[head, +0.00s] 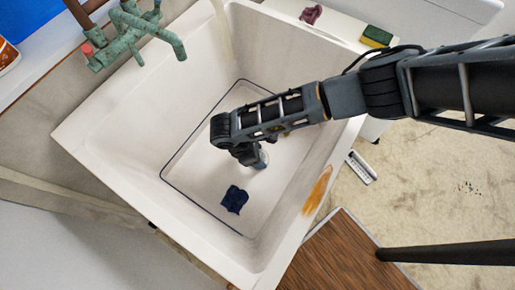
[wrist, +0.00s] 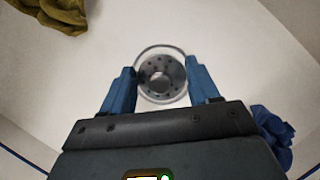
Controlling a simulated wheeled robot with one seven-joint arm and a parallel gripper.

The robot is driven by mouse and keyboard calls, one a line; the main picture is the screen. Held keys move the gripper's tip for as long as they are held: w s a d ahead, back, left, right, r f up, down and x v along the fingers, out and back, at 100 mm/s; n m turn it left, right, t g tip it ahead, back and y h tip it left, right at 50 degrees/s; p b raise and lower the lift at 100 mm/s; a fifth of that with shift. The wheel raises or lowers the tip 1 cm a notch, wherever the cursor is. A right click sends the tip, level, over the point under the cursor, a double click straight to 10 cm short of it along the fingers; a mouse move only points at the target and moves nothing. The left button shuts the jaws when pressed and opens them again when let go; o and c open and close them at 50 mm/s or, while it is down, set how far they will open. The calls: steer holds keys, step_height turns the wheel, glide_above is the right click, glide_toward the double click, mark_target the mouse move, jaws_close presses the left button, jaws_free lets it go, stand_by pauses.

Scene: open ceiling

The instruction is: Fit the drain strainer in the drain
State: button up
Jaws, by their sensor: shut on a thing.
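The drain strainer (wrist: 161,82) is a round metal disc with small holes and a raised middle, seen in the wrist view. My gripper (wrist: 161,93) is shut on it, with one blue finger at its left side and one at its right. A pale round rim shows around and just beyond the strainer; I cannot tell whether it belongs to the strainer or the drain. In the head view my gripper (head: 257,159) is low inside the white sink (head: 190,105), over its floor. There my arm and gripper hide the strainer and any drain opening.
A crumpled dark blue cloth (head: 235,199) lies on the sink floor near my gripper. An olive cloth (wrist: 55,12) shows at the wrist view's top left. A green tap (head: 135,32) reaches over the sink's back. A sponge (head: 376,36) lies on the ledge behind my arm.

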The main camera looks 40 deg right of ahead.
steer(key=shift+f, duration=0.1)
steer(key=o, duration=1.1)
